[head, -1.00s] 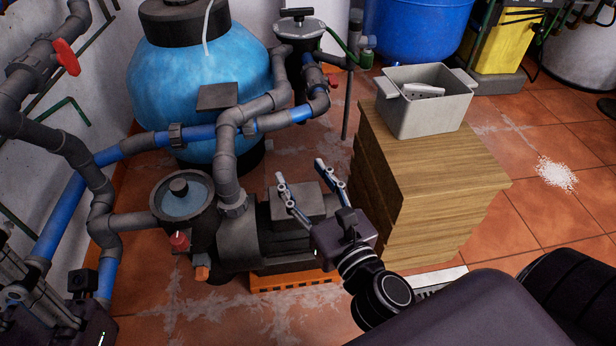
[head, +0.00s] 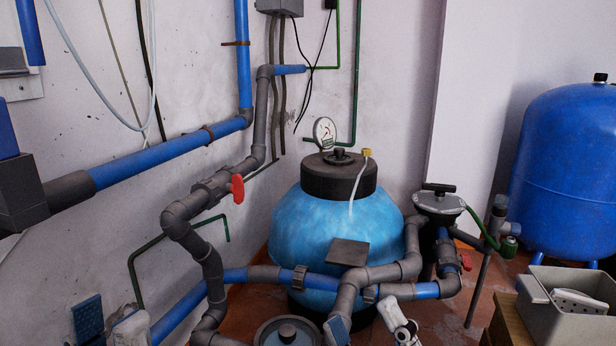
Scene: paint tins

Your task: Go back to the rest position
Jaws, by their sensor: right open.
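No paint tin is visible. My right gripper (head: 368,323) shows only its fingertips at the bottom middle edge, spread apart with nothing between them, in front of the grey pipes. My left gripper (head: 110,323) shows only its finger ends at the bottom left, apart with a gap between them and nothing seen held. The rest of both grippers and both arms is below the view.
A blue filter tank (head: 318,230) stands in the middle amid grey and blue pipes with a red valve handle (head: 237,188). A large blue tank (head: 565,170) stands at right. A grey bin (head: 572,318) sits on a wooden block (head: 507,325) at bottom right.

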